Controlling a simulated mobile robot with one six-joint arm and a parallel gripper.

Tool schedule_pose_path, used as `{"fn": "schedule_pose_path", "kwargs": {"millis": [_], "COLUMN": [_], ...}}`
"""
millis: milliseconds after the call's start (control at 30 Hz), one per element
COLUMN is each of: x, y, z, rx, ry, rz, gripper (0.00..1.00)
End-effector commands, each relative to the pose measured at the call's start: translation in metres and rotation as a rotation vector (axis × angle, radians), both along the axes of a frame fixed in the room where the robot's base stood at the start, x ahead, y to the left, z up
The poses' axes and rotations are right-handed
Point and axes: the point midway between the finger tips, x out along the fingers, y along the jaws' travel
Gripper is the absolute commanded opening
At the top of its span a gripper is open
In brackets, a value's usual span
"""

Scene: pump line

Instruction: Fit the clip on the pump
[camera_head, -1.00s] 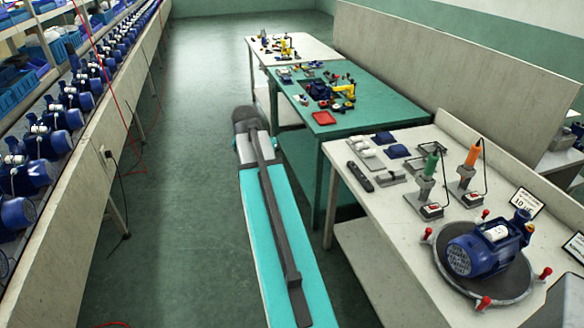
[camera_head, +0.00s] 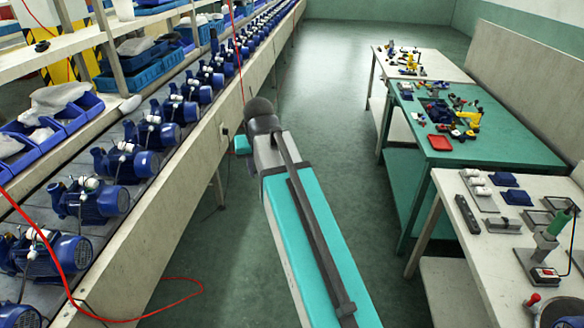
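Several blue pumps stand in a long row on the line at the left; one near pump (camera_head: 92,200) has a white cylinder on top. Another blue pump (camera_head: 562,314) barely shows at the bottom right corner, at the right workbench. I cannot make out a clip in this view. My arm reaches up the middle over the aisle floor, with a teal link and a dark rounded joint.
At the right stand a white workbench (camera_head: 470,240) with a green-handled tool (camera_head: 555,228), a green table (camera_head: 480,150) with a red tray (camera_head: 440,142), and a far white table (camera_head: 425,72). Blue bins (camera_head: 60,125) fill the left shelves. A red hose (camera_head: 72,270) hangs near left.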

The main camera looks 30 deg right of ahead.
Motion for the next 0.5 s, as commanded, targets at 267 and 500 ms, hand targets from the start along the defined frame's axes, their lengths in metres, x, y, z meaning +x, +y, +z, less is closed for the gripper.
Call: {"fn": "schedule_pose_path", "kwargs": {"millis": [267, 500], "x": [0.001, 0.000], "y": [0.078, 0.095], "z": [0.014, 0.018], "rx": [0.000, -0.001], "ry": [-0.001, 0.000], "rz": [0.196, 0.242], "gripper": [0.11, 0.11]}}
